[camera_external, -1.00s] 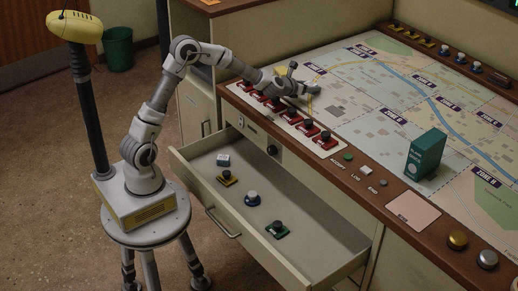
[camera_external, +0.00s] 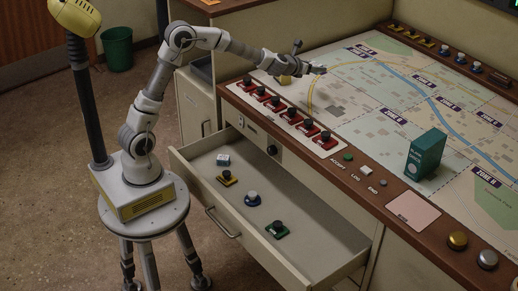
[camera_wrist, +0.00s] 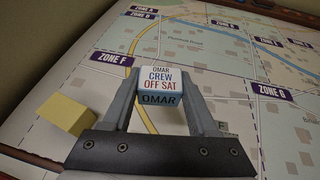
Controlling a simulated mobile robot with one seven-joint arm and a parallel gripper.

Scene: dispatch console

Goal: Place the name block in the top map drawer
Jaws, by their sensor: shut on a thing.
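A white block (camera_wrist: 160,84) lettered "OMAR CREW OFF SAT" sits between the two fingers of my gripper (camera_wrist: 161,93) in the wrist view. My gripper is shut on it and, in the external view, hangs (camera_external: 316,69) above the far left part of the map. The top drawer (camera_external: 318,252) is pulled open below the console front. It holds a small white-and-blue block (camera_external: 223,160), a yellow piece with a black knob (camera_external: 227,178), a blue-and-white knob (camera_external: 252,198) and a green piece with a black knob (camera_external: 278,230).
A yellow block (camera_wrist: 67,115) lies on the map beside my gripper; it also shows in the external view (camera_external: 286,80). A row of red switches (camera_external: 288,116) lines the console edge between map and drawer. A teal box (camera_external: 426,155) stands upright on the map's right.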

